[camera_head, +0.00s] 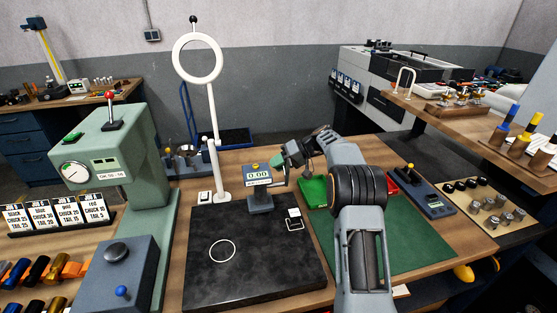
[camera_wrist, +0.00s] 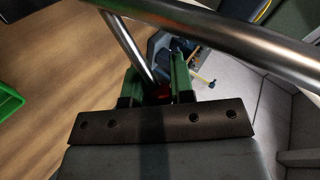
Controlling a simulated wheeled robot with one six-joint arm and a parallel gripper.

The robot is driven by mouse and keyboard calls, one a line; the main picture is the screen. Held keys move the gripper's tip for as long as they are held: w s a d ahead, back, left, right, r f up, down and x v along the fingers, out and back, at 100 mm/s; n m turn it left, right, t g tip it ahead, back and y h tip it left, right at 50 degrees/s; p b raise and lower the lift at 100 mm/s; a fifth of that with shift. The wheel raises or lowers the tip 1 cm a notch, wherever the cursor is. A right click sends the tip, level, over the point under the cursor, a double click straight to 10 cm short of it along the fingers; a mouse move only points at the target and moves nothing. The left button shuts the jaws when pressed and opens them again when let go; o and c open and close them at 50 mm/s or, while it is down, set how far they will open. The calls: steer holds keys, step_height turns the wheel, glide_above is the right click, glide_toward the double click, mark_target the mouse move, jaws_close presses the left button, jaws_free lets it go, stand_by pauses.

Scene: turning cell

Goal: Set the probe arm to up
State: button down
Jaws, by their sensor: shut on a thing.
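The gauge (camera_head: 259,180), a blue-grey block with a yellow top and a display reading 0.00, stands on the dark plate's back edge. My gripper (camera_head: 283,160) is just right of the gauge's head. In the wrist view, my gripper's green fingers (camera_wrist: 158,75) are shut around a small red piece (camera_wrist: 158,92), which appears to be the end of the probe arm. A steel rod (camera_wrist: 124,43) runs down towards the fingers. Most of the held part is hidden by the fingers, and I cannot tell the probe arm's angle.
A magnifier ring on a white post (camera_head: 211,120) stands left of the gauge. A green press (camera_head: 112,160) is further left. A green tray (camera_head: 314,192) and a joystick box (camera_head: 420,190) lie to the right. The dark plate (camera_head: 255,270) is mostly clear in front.

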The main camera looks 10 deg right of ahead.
stand_by(0.4)
steer(key=c, duration=1)
jaws_free()
steer(key=shift+f, duration=0.1)
steer(key=v, duration=1.4)
steer(key=shift+w+b, duration=0.1)
steer(key=shift+b, duration=0.3)
